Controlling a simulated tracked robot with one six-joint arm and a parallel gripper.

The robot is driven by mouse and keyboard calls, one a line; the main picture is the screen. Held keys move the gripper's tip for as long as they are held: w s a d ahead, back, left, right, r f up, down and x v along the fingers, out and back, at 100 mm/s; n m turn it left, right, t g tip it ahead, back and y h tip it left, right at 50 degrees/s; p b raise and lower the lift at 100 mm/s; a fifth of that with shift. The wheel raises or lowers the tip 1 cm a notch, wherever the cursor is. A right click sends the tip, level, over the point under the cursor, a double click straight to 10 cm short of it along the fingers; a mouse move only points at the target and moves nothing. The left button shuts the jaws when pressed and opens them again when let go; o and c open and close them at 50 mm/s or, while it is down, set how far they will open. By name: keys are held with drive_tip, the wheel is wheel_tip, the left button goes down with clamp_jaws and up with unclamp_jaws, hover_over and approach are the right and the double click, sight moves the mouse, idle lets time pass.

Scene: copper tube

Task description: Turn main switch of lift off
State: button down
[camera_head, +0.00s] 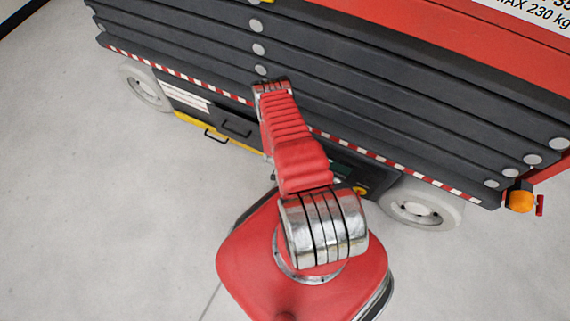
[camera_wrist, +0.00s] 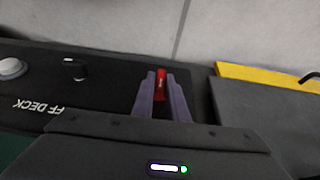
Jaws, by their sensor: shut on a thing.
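The main switch (camera_wrist: 161,84) is a small red handle on the dark control panel of the lift (camera_head: 380,100). In the wrist view my gripper (camera_wrist: 162,82) has its two purple-grey fingers on either side of the red handle, shut on it. The handle appears lined up with the fingers; its lower part is hidden between them. In the head view my arm reaches to the lift's side, and the gripper and switch are hidden behind it.
A yellow edge (camera_wrist: 262,76) lies to the right. White wheels (camera_head: 420,207) flank the lift base. The grey floor (camera_head: 90,220) at left is clear.

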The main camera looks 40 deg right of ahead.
drive_tip(key=shift+s+a+f, duration=0.15)
drive_tip(key=shift+s+f, duration=0.05)
drive_tip(key=shift+s, duration=0.4)
drive_tip(key=c, duration=1.8)
unclamp_jaws()
drive_tip(key=shift+c, duration=0.2)
drive_tip(key=shift+o, duration=0.4)
drive_tip(key=shift+w, duration=0.25)
drive_tip(key=shift+r, duration=0.1)
drive_tip(key=shift+w+r, duration=0.1)
drive_tip(key=shift+r, duration=0.05)
drive_tip(key=v, duration=1.3)
drive_tip(key=shift+r, duration=0.15)
